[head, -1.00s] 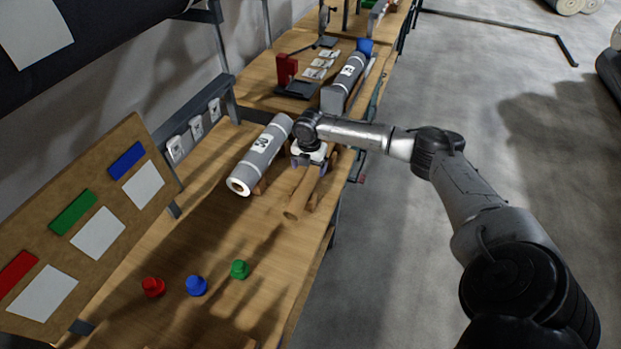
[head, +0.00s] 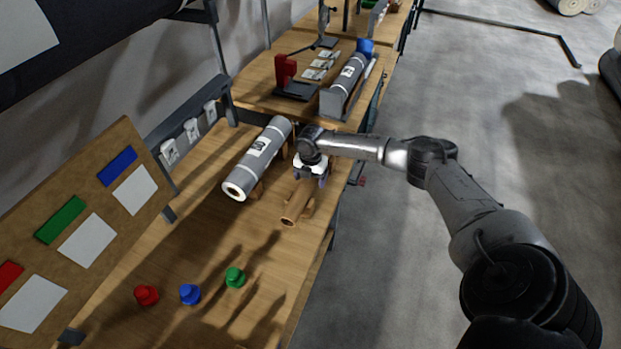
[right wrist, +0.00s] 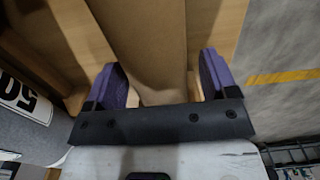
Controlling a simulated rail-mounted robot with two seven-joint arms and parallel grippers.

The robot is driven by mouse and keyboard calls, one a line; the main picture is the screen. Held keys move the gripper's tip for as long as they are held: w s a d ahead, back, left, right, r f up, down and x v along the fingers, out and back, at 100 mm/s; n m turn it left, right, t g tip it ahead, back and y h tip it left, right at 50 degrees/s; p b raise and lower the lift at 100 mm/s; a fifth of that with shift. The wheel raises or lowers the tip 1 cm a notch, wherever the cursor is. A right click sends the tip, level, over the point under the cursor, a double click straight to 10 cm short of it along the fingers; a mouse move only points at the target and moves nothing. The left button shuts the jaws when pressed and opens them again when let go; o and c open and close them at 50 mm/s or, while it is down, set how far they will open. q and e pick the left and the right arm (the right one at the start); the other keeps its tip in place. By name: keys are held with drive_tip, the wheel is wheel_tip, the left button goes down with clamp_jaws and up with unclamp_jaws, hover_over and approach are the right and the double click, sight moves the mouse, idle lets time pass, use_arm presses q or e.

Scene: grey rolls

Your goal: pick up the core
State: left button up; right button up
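The core, a brown cardboard tube (head: 296,204), lies on the wooden bench beside a grey roll. Its near open end faces the camera. My right gripper (head: 311,176) is over its far part in the head view. In the right wrist view the two purple fingers of the right gripper (right wrist: 163,80) stand open on either side of the core (right wrist: 150,35), with small gaps showing beside it. The far part of the core is hidden under the gripper in the head view. My left gripper is not in view.
A grey roll (head: 258,158) with a white label lies just left of the gripper. Another labelled roll (head: 347,82) is farther back. Red, blue and green knobs (head: 190,294) stand at the front. A board with colored cards (head: 88,225) leans at left.

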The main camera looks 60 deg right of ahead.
drive_tip(key=c, duration=0.9)
drive_tip(key=shift+c, duration=0.2)
drive_tip(key=shift+r, duration=0.15)
